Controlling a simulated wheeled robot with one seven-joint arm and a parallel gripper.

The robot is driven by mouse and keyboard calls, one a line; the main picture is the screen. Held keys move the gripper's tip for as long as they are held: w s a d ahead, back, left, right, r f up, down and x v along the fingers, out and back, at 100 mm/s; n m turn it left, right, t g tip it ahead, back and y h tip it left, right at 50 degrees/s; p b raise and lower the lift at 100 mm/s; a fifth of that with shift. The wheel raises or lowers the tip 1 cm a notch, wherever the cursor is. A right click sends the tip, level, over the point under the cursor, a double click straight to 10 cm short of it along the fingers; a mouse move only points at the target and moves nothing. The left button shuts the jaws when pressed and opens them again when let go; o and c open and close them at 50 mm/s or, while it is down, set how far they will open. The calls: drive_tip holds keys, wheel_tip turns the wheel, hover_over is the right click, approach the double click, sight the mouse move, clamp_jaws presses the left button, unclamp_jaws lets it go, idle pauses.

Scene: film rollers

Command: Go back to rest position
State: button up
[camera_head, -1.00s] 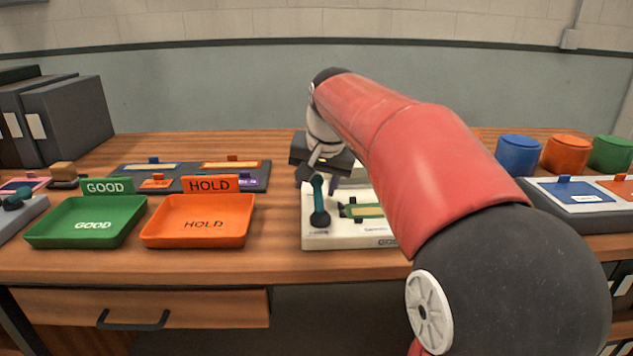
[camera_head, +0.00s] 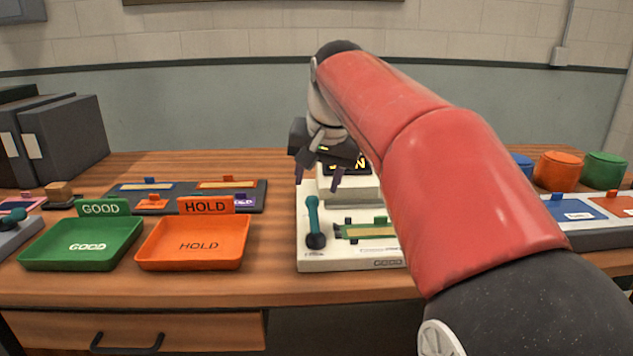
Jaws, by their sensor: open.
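My gripper (camera_head: 318,182) is open, with its two dark fingers pointing down and apart. Nothing shows between them. It hangs over the back left part of a white device (camera_head: 312,261) that has a teal lever (camera_head: 312,215), a green-framed piece (camera_head: 370,230) and a dark display with yellow marks (camera_head: 347,167). The fingers appear above and behind the lever, apart from it. My red arm crosses the right side of the view and hides the right part of the device.
A green GOOD tray (camera_head: 55,262) and an orange HOLD tray (camera_head: 170,262) stand empty at left. Behind them is a dark board (camera_head: 258,195) with coloured pieces. Black binders (camera_head: 65,140) stand far left. Orange (camera_head: 558,172) and green (camera_head: 604,169) canisters stand at right.

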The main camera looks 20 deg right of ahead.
drive_tip(key=shift+s, duration=0.1)
drive_tip(key=s+f, duration=0.2)
drive_tip(key=s, duration=0.1)
drive_tip(key=s+a+f+n, duration=0.1)
drive_tip(key=s+f, duration=0.1)
drive_tip(key=s, duration=0.2)
drive_tip(key=s+a+f+n, duration=0.1)
drive_tip(key=s+f, duration=0.1)
drive_tip(key=s, duration=0.1)
drive_tip(key=shift+s, duration=0.15)
drive_tip(key=s+a+f+n, duration=0.1)
drive_tip(key=s+f+n, duration=0.2)
drive_tip(key=s+f, duration=0.9)
drive_tip(key=shift+s+f+t, duration=0.3)
drive_tip(key=shift+f, duration=0.25)
